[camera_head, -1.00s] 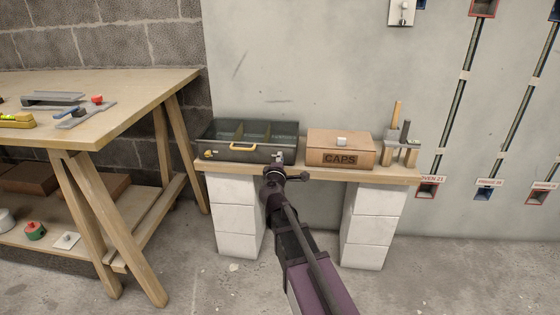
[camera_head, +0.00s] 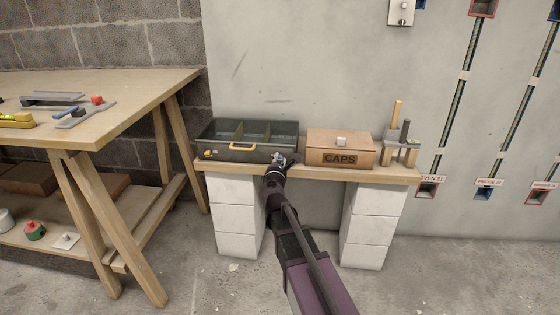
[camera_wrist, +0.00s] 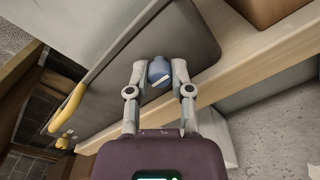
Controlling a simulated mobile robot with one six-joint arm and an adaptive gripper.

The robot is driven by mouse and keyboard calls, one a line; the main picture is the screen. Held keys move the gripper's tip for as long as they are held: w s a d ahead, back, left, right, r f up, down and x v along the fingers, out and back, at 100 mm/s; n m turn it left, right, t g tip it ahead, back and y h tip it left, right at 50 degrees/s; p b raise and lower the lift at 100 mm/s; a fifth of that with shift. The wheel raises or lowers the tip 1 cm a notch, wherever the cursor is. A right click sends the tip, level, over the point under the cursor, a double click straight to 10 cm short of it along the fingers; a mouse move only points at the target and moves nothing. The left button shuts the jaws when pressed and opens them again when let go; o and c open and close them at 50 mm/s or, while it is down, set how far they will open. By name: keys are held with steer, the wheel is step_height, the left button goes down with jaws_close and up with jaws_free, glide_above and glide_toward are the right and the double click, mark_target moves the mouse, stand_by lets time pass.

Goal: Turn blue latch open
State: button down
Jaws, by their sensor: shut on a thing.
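The blue latch (camera_wrist: 159,70) is on the front face of a dark open case (camera_wrist: 118,80), near one end. It carries a pale stripe. My gripper (camera_wrist: 160,78) has one finger on each side of the latch and is shut on it. In the head view my gripper (camera_head: 279,160) is at the right end of the case (camera_head: 225,152), where it hides the latch. The case lid is up or absent, and dividers show inside.
The case has a yellow handle (camera_head: 234,147) on its front. A wooden CAPS box (camera_head: 341,158) stands to the right on the same plank shelf (camera_head: 330,173). A wooden tool holder (camera_head: 401,150) is farther right. A workbench (camera_head: 120,92) stands at the left.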

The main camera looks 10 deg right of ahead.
steer(key=shift+w+n, duration=0.1)
steer(key=shift+n, duration=0.2)
steer(key=c, duration=0.5)
jaws_free()
steer(key=shift+s, duration=0.2)
steer(key=v, duration=1.1)
steer(key=shift+s+a, duration=0.2)
steer(key=shift+s, duration=0.15)
steer(key=shift+d, duration=0.1)
